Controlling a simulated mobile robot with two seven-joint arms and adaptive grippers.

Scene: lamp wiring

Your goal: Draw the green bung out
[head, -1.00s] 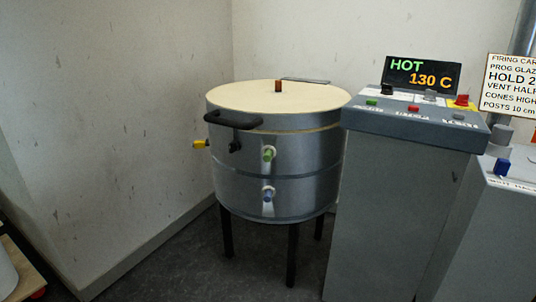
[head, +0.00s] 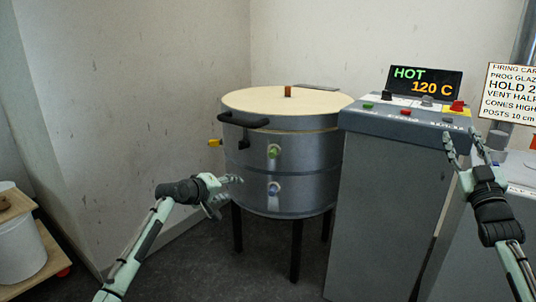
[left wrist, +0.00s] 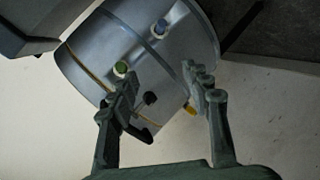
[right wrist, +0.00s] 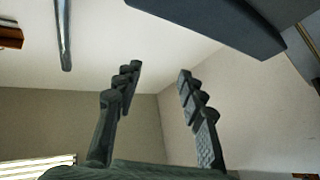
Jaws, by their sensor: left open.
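The green bung (head: 274,151) sits in the upper front port of the round grey kiln (head: 310,150). It also shows in the left wrist view (left wrist: 121,67), just beyond one finger. A blue bung (head: 273,188) sits in the port below it, and a yellow one (head: 215,142) sticks out at the kiln's left side. My left gripper (head: 228,190) is open and empty, in front of the kiln, lower and left of the green bung. My right gripper (head: 468,143) is open and empty, raised in front of the control box, its fingers pointing up.
The control box (head: 385,200) stands close at the kiln's right, its display (head: 424,82) reading HOT 120 C. A black handle (head: 244,120) juts from the lid edge. A wooden cart (head: 30,250) with a white bucket stands at far left. Open floor lies between.

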